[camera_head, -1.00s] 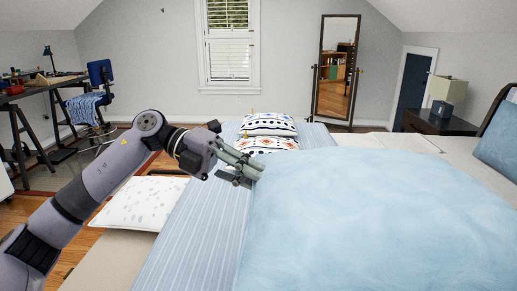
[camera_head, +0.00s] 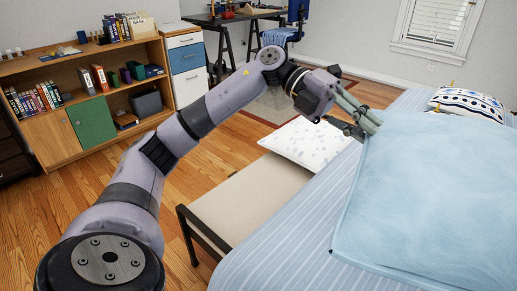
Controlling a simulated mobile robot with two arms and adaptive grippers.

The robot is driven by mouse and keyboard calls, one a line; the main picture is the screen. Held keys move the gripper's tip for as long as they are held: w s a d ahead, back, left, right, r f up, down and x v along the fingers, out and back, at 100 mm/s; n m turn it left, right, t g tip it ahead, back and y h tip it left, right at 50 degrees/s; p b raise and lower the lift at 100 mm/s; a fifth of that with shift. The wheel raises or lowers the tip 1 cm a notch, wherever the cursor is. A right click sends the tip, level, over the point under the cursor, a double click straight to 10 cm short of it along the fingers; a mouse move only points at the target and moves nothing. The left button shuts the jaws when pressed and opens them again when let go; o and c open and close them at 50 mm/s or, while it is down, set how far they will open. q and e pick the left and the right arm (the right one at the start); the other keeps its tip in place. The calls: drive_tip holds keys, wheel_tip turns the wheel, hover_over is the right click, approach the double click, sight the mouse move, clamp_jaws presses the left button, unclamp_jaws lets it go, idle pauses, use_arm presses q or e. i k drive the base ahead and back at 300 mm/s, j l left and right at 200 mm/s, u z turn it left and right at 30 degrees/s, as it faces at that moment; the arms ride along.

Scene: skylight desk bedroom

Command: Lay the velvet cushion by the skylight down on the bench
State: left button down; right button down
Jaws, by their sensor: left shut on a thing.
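A large light blue velvet cushion (camera_head: 425,200) fills the right of the head view, over the striped bed. My left gripper (camera_head: 366,128) is shut on its upper left corner; the fingertips are partly hidden at the cushion's edge. I cannot tell whether the cushion's underside touches the bed. The beige bench (camera_head: 245,205) with a dark frame stands left of the bed, below and left of the cushion. Its near part is bare. My right gripper is not in view.
A white patterned cushion (camera_head: 312,143) lies at the bench's far end. The striped bed (camera_head: 275,262) borders the bench on the right. Patterned pillows (camera_head: 465,104) lie behind the blue cushion. A bookcase (camera_head: 95,88) stands at the left wall, with open wooden floor (camera_head: 70,215) before it.

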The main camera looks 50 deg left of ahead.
sight(261, 193)
drive_tip(key=u, duration=3.75)
drive_tip(key=i+j+u, duration=0.2)
drive_tip(key=i, duration=0.55)
drive_tip(key=i+l+z, duration=0.1)
drive_tip(key=i+z, duration=0.6)
drive_tip(key=i+j+z, duration=0.1)
drive_tip(key=i+z, duration=0.55)
drive_tip(key=i, duration=0.95)
drive_tip(key=i+z, duration=0.4)
drive_tip(key=i, duration=0.15)
drive_tip(key=i+j+z, duration=0.25)
drive_tip(key=i+z, duration=0.15)
drive_tip(key=i, duration=0.2)
drive_tip(key=i+l+z, duration=0.15)
drive_tip(key=i+z, duration=0.5)
drive_tip(key=z, duration=0.15)
drive_tip(key=i+z, duration=0.4)
drive_tip(key=k+j, duration=0.05)
drive_tip(key=k, duration=0.05)
